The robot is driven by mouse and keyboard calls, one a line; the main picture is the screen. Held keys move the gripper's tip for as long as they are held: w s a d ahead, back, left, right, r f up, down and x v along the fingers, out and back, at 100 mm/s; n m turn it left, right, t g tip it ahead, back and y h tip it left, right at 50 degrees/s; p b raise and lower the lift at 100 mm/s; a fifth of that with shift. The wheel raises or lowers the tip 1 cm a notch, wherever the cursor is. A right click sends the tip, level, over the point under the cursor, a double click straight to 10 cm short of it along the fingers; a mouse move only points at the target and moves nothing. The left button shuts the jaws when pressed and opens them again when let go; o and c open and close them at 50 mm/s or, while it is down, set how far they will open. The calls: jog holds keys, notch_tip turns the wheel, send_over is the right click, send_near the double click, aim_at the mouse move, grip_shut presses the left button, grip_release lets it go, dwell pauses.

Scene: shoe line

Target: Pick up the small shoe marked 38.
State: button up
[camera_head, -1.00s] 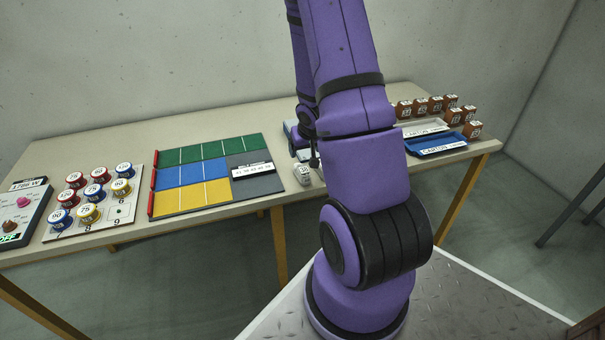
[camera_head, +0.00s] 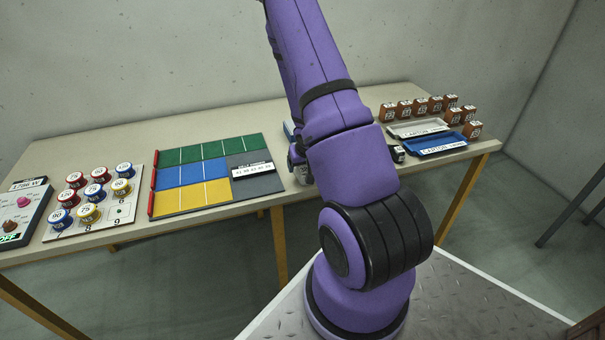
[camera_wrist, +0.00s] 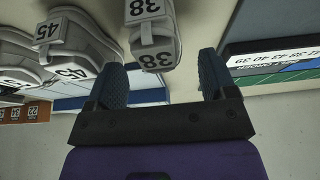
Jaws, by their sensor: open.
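The small grey shoe marked 38 (camera_wrist: 155,36) is at the top middle of the wrist view, with black-on-white 38 labels on it. My gripper (camera_wrist: 160,62) is open. The labelled near end of the shoe lies just ahead of the gap between my two dark fingers, and I see no grip on it. In the head view my arm hides most of my gripper.
Larger grey shoes (camera_wrist: 85,45) with number labels stand close left in the wrist view. In the head view, a coloured grid board (camera_head: 190,175) is left of the arm. A dark shoe (camera_head: 397,154), a blue tray (camera_head: 437,145) and brown boxes (camera_head: 420,106) are on the right.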

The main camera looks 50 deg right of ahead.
aim_at(301, 168)
jog(key=shift+x, duration=1.5)
jog(key=shift+a, duration=0.1)
jog(key=shift+c, duration=0.3)
jog(key=c, duration=1)
jog(key=shift+o, duration=0.2)
